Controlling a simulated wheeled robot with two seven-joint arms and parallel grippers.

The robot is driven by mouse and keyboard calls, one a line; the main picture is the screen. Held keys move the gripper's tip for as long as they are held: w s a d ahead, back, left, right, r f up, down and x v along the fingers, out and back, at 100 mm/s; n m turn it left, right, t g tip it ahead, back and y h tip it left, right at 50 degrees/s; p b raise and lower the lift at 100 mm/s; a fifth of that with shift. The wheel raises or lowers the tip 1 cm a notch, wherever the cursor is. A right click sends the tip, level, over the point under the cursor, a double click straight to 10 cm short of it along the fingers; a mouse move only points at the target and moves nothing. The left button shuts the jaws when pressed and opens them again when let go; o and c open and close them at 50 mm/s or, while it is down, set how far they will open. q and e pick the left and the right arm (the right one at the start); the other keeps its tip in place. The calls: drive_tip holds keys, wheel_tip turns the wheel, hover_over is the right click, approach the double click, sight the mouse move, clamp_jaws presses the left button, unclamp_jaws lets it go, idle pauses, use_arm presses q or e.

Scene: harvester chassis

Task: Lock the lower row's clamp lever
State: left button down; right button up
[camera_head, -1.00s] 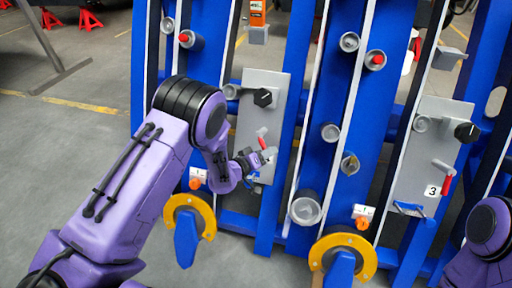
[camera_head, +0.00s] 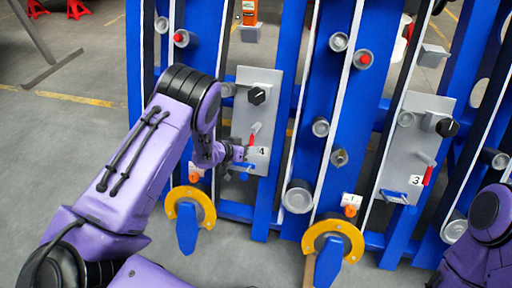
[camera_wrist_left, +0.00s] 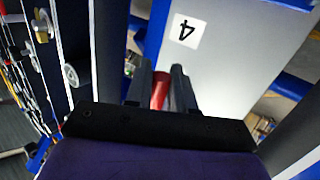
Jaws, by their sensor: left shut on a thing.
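The clamp lever with a red handle (camera_head: 255,129) is on the grey panel marked 4 (camera_head: 257,80). The upper part of its handle shows above my left gripper (camera_head: 243,154), tilted up to the right. In the left wrist view the red handle (camera_wrist_left: 160,90) lies between the two dark fingers of my left gripper (camera_wrist_left: 160,88), which are shut on it. The fingers hide part of the lever. On the panel marked 3 (camera_head: 420,105), another red-handled lever (camera_head: 428,175) points down. My right arm shows at the lower right, but its gripper is out of view.
A black knob (camera_head: 257,95) sits above the lever on panel 4. A blue handle (camera_head: 244,168) is below the gripper. Blue frame beams (camera_head: 281,130) stand close on both sides. Yellow ring fittings (camera_head: 205,207) are lower down. Open floor lies at the left.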

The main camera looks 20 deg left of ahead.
use_arm(q)
drive_tip(key=shift+a, duration=0.1)
idle(0.3)
drive_tip(key=c, duration=1.1)
unclamp_jaws()
drive_tip(key=p+v, duration=0.1)
drive_tip(key=v, duration=0.9)
drive_tip(key=shift+s+r, duration=0.15)
drive_tip(key=shift+s, duration=0.05)
drive_tip(key=shift+a, duration=0.1)
